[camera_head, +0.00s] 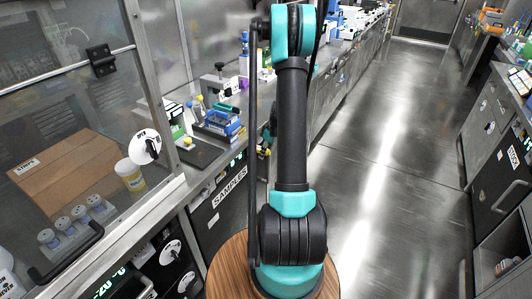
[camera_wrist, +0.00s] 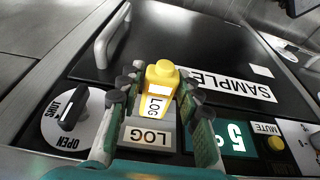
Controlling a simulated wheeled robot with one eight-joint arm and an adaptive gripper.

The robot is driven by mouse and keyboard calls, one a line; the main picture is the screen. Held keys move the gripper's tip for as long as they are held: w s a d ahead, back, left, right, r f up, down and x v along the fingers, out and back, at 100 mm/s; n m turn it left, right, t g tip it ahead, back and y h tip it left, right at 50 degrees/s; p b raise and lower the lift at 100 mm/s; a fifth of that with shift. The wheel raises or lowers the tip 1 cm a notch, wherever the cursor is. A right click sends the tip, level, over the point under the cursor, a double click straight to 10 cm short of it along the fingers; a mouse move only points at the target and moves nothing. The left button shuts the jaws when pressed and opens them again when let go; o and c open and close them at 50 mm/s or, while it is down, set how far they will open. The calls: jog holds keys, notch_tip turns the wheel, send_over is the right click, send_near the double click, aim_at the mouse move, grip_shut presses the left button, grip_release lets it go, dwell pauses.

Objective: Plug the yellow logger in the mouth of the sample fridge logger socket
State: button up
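The yellow logger (camera_wrist: 162,74), with a white LOG label, sits between the fingertips of my gripper (camera_wrist: 161,88) in the wrist view. A pale grey block marked LOG (camera_wrist: 148,136) is on the fridge's front, just below the logger in the picture. The socket mouth itself cannot be made out, and I cannot tell whether the logger touches it. The sample fridge (camera_head: 219,212) shows there at lower left of the arm.
A SHUT/OPEN dial (camera_wrist: 70,116) is left of the gripper, and a green display (camera_wrist: 236,137) and MUTE panel (camera_wrist: 272,141) are right. A door handle (camera_wrist: 112,38) stands out above. In the head view, the aisle floor (camera_head: 400,140) is clear.

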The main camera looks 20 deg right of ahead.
jog(key=shift+o, duration=1.4)
jog(key=v, duration=1.2)
